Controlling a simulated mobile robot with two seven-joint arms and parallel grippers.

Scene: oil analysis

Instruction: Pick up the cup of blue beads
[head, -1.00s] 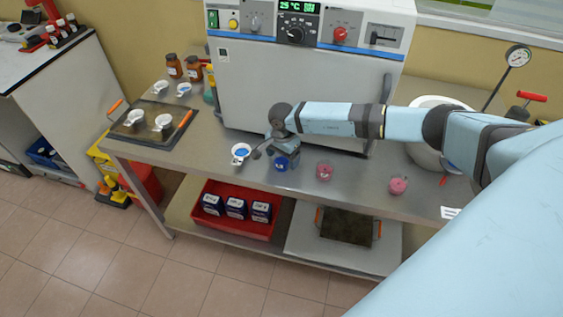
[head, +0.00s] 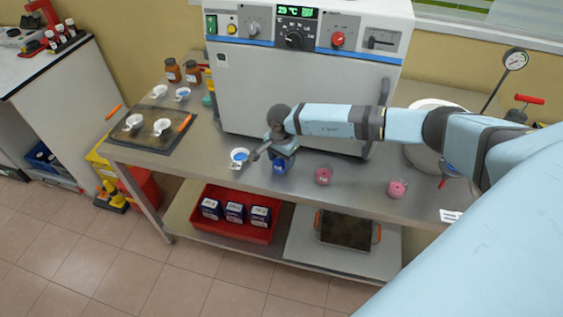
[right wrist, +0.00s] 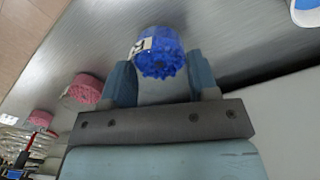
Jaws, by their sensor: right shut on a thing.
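The cup of blue beads (head: 279,167) stands near the front edge of the steel bench, left of two pink cups. In the right wrist view the blue cup (right wrist: 157,58) has a white label on its side and sits between the two finger pads. My right gripper (right wrist: 161,66) is shut on it, one finger on each side. In the head view the right gripper (head: 281,156) comes down over the cup and partly hides it. I cannot see any clear gap between the cup and the bench. My left gripper is not in view.
A white dish with blue contents (head: 239,157) stands close left of the cup. Pink cups (head: 323,176) (head: 397,189) stand to the right. The large oven (head: 300,95) is close behind. A red bin (head: 238,221) is on the shelf below.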

